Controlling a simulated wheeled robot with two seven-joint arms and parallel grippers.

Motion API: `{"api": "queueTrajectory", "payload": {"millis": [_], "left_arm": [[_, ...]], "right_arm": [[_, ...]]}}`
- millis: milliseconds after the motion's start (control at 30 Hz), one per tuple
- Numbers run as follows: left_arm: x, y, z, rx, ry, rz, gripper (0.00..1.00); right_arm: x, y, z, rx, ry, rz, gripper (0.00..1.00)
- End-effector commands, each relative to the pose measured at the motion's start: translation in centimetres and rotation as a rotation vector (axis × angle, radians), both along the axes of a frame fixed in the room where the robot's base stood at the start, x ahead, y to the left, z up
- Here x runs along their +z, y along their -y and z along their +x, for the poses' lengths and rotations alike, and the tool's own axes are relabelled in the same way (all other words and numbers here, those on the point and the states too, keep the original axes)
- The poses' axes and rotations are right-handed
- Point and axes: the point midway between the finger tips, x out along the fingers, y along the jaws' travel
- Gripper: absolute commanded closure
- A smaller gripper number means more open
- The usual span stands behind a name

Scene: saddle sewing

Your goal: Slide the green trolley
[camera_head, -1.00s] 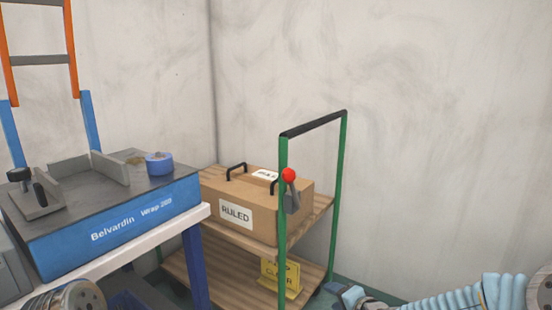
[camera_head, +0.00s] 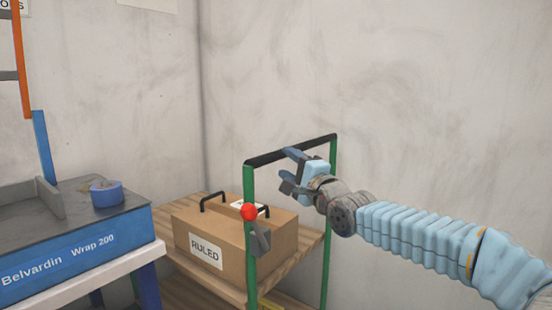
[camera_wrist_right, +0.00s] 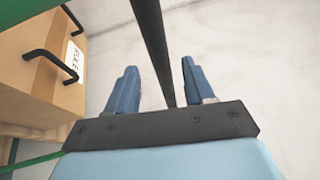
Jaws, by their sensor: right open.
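The green trolley (camera_head: 249,185) stands against the corner, with green posts, wooden shelves and a black handle bar (camera_head: 310,145) across its top. A lever with a red knob (camera_head: 249,212) is on its near post. My right gripper (camera_head: 288,170) is open at the handle bar. In the right wrist view the black bar (camera_wrist_right: 154,50) runs between the two open blue fingers (camera_wrist_right: 158,85), and I cannot tell whether they touch it. My left gripper is not in view.
A cardboard box (camera_head: 215,240) labelled RULED, with black handles, sits on the trolley's upper shelf. A blue-sided bench machine (camera_head: 75,245) with a blue tape roll (camera_head: 107,194) stands close at the left.

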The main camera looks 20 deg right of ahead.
Motion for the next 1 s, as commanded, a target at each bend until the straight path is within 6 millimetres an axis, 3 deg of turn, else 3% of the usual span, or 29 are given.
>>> {"api": "queueTrajectory", "payload": {"millis": [300,700,767,1000], "left_arm": [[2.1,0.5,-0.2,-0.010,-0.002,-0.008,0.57],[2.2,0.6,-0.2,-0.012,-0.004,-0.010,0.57],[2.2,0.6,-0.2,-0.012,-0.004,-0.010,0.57],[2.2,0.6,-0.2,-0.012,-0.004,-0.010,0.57]], "right_arm": [[1.2,-1.4,4.7,0.003,-0.002,0.001,0.47],[1.0,-1.7,5.8,0.002,-0.002,-0.003,0.47],[1.0,-1.7,5.7,0.002,-0.002,-0.003,0.53],[1.0,-1.6,5.7,0.001,-0.002,-0.003,0.90]]}}
